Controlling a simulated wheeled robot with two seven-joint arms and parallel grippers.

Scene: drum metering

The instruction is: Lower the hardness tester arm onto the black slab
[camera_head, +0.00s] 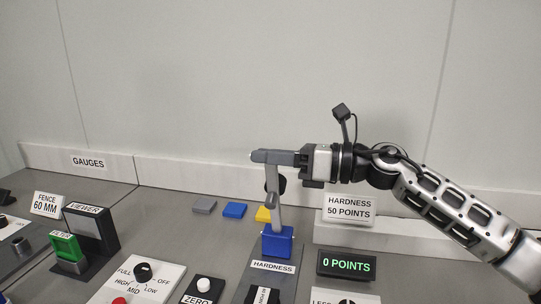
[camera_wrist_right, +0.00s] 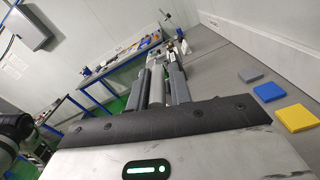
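The hardness tester has a blue block (camera_head: 277,243) at its base, behind the HARDNESS label. Its grey arm (camera_head: 275,213) stands nearly upright above the block. My right gripper (camera_head: 266,157) reaches in from the right at the arm's top. In the right wrist view a light grey bar of the tester arm (camera_wrist_right: 157,88) lies between its two dark fingers, which look closed on it. A dark piece (camera_head: 263,296) with a partly cut-off label is at the bottom edge; I cannot tell if it is the black slab. My left gripper is not in view.
Grey (camera_head: 204,207), blue (camera_head: 235,210) and yellow (camera_head: 263,214) slabs lie behind the tester. A display (camera_head: 346,265) reads 0 POINTS; a sign (camera_head: 349,208) reads HARDNESS 50 POINTS.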

